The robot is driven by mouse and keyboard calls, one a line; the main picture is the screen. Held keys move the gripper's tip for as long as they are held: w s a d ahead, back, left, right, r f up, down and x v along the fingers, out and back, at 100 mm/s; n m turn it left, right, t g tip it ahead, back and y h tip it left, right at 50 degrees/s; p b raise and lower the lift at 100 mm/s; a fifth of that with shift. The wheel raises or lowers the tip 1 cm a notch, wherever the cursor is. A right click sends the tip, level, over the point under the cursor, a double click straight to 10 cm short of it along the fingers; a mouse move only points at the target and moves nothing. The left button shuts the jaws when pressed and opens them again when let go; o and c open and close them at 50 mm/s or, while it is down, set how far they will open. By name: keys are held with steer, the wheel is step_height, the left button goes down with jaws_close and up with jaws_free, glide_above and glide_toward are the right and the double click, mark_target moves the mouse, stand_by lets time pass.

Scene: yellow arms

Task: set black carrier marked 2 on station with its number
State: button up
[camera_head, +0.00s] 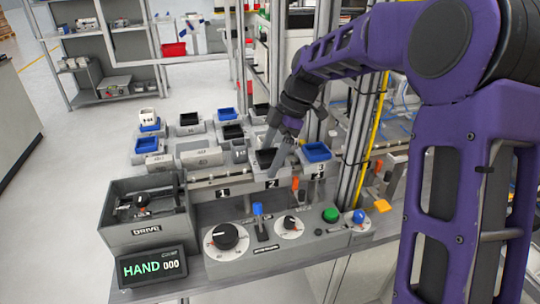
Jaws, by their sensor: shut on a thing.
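A black carrier (265,158) is at my gripper (281,152), just behind the plate marked 2 (272,183) on the front rail. My gripper is shut on this carrier and reaches down from the upper right. The carrier's own number cannot be read, and my fingers hide part of it. I cannot tell whether it rests on station 2 or hangs just above it. The plate marked 1 (222,192) is to the left and the plate marked 3 (320,168) to the right.
A blue carrier (316,152) sits above plate 3, close right of my gripper. Several black and blue carriers stand on grey blocks behind. A control panel (275,240) with knobs and buttons is in front.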

stand_by(0.3)
steer(key=o, duration=1.4)
steer(key=shift+o, duration=0.2)
steer(key=shift+r+p, duration=2.65)
steer(key=shift+r, duration=0.85)
steer(key=shift+a+f, duration=0.1)
